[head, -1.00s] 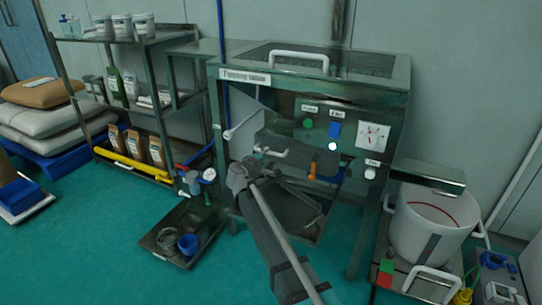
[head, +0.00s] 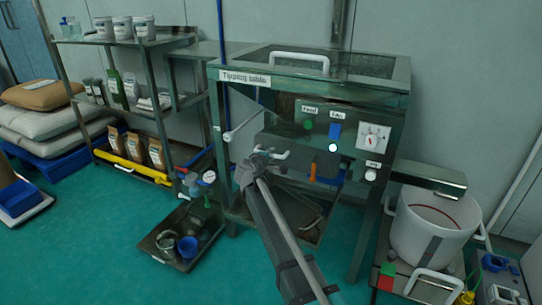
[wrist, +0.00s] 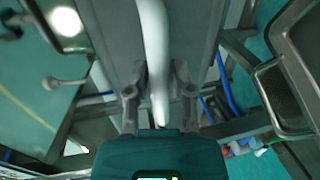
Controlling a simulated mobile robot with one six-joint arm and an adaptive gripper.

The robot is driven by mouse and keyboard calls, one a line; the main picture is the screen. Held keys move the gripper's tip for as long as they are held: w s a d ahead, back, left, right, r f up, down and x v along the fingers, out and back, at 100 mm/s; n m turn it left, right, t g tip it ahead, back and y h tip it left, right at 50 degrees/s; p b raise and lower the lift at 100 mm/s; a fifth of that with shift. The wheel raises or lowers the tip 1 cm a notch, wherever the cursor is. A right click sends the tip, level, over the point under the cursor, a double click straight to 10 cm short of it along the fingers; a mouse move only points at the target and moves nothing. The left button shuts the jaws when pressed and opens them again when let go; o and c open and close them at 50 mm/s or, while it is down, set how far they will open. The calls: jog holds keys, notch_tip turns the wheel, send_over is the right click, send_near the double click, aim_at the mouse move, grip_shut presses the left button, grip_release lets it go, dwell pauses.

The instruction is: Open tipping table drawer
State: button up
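The tipping table (head: 245,77) is a steel frame with a labelled top edge. Below its top is a grey drawer box (head: 292,133) with a white bar handle (head: 284,154) low on its front. My gripper (head: 262,158) is at the left part of this handle in the head view and partly covers it. In the wrist view, a white bar (wrist: 154,55) runs down between the two fingers of my gripper (wrist: 158,90). The fingers are apart, with gaps on both sides of the bar. Whether either finger touches it, I cannot tell.
A control panel (head: 345,135) with buttons and a dial is right of the drawer. A white bucket (head: 425,220) stands at the right. A floor tray (head: 165,222) with a blue cup lies at lower left. A shelf rack (head: 148,85) stands behind. Green floor in front is open.

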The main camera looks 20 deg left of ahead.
grip_shut()
jog(key=f+v, duration=0.2)
jog(key=v, duration=0.8)
jog(key=f+v, duration=0.2)
jog(key=v, duration=0.8)
jog(key=shift+s, duration=0.4)
jog(key=shift+a, duration=0.1)
jog(key=o, duration=0.5)
grip_release()
jog(key=shift+o, duration=0.2)
jog(key=shift+s, duration=0.1)
